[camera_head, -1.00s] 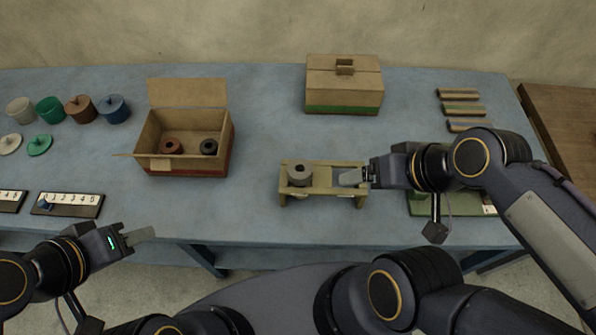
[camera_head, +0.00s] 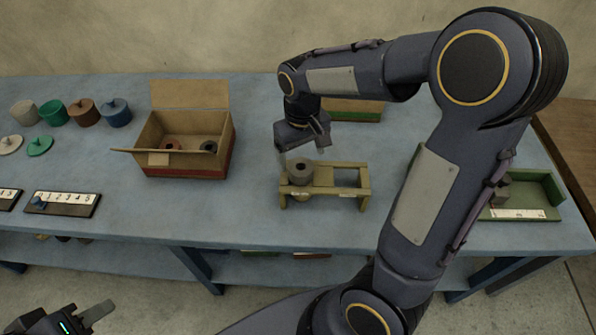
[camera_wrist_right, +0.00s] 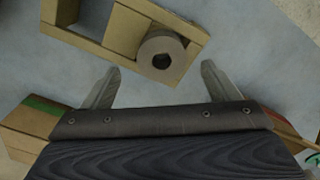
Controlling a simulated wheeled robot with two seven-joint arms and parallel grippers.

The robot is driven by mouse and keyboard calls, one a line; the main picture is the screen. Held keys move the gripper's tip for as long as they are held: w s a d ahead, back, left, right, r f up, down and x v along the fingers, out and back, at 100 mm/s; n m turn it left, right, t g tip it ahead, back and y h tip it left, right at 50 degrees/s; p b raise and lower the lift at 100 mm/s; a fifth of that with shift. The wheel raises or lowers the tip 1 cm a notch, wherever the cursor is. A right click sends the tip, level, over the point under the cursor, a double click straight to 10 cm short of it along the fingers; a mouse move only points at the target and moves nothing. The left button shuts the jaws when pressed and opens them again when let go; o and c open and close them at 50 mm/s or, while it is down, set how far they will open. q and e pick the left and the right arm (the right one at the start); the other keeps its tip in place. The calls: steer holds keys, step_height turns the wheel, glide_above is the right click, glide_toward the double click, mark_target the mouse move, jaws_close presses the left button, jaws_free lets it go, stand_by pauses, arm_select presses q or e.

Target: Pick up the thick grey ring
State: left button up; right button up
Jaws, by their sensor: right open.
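The thick grey ring (camera_head: 300,178) sits in the left part of a wooden stand (camera_head: 345,191) on the blue table. My right gripper (camera_head: 302,155) is open just above and behind the ring. In the right wrist view the ring (camera_wrist_right: 161,42) shows its dark hole, lying ahead of the space between the two open fingertips (camera_wrist_right: 161,69); the stand (camera_wrist_right: 131,22) is around it. The fingers do not visibly touch the ring. My left gripper (camera_head: 97,314) is low at the left, away from the ring; its jaw opening is unclear.
An open cardboard box (camera_head: 187,160) with brown and black rings stands left of the stand. A closed box (camera_head: 352,110) behind is partly hidden by my right arm. A green tray (camera_head: 538,190) is at right. Lidded pots and number strips (camera_head: 62,203) are at left.

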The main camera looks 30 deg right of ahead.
mark_target(301, 167)
step_height(301, 167, down, 5)
steer(key=shift+a+r, duration=0.1)
steer(key=c, duration=1.2)
